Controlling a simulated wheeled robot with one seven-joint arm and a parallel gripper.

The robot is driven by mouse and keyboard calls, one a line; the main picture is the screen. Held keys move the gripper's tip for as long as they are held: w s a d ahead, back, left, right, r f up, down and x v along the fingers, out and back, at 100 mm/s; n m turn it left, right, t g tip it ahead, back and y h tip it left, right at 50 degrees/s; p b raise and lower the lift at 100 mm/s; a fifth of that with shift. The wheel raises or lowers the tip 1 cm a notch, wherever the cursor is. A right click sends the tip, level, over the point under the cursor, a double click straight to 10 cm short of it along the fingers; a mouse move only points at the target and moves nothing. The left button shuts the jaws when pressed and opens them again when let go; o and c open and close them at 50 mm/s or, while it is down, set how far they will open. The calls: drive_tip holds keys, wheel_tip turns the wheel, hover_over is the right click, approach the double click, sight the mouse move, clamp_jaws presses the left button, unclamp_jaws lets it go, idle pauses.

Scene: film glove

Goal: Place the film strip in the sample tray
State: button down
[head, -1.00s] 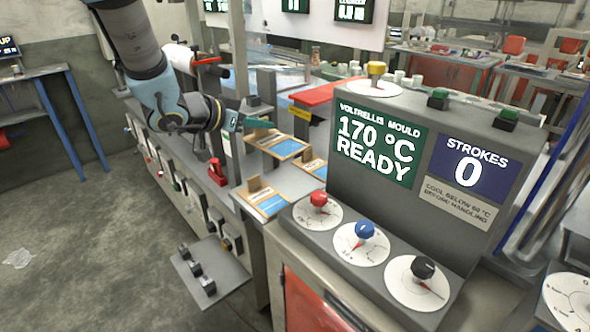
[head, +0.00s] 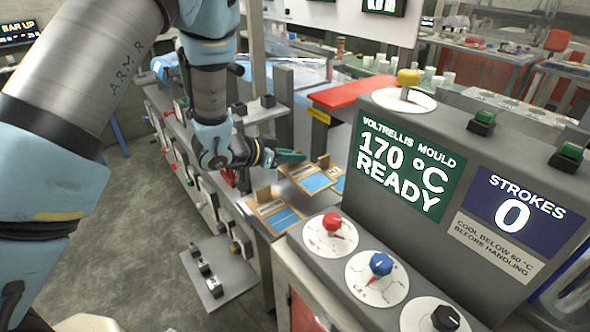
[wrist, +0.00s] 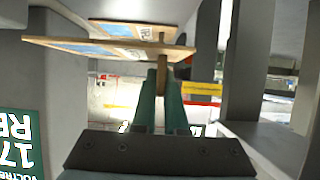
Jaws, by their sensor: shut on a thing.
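My gripper (head: 298,156) has green fingers, which also show in the wrist view (wrist: 161,90). They are shut on the upright wooden tab of a flat wood-edged panel with a blue face (head: 316,183). In the upside-down wrist view this held panel (wrist: 105,46) overlaps a second similar panel (wrist: 130,28). Two similar blue panels with tabs are close by on the bench, one at the front (head: 283,220) and one to the right (head: 339,185). I cannot tell for certain which piece is the film strip or which is the sample tray.
The grey mould console (head: 345,150) with a 170 °C READY display and dials stands close on the right. A red slab (head: 358,94) lies behind the panels. A grey post (head: 283,100) rises behind my gripper. A low shelf with black knobs (head: 205,272) juts out front left.

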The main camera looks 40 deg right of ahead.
sight(295, 173)
drive_tip(key=shift+f+p, duration=0.45)
drive_tip(key=shift+f, duration=2.15)
drive_tip(key=shift+f, duration=0.2)
drive_tip(key=c, duration=1)
unclamp_jaws()
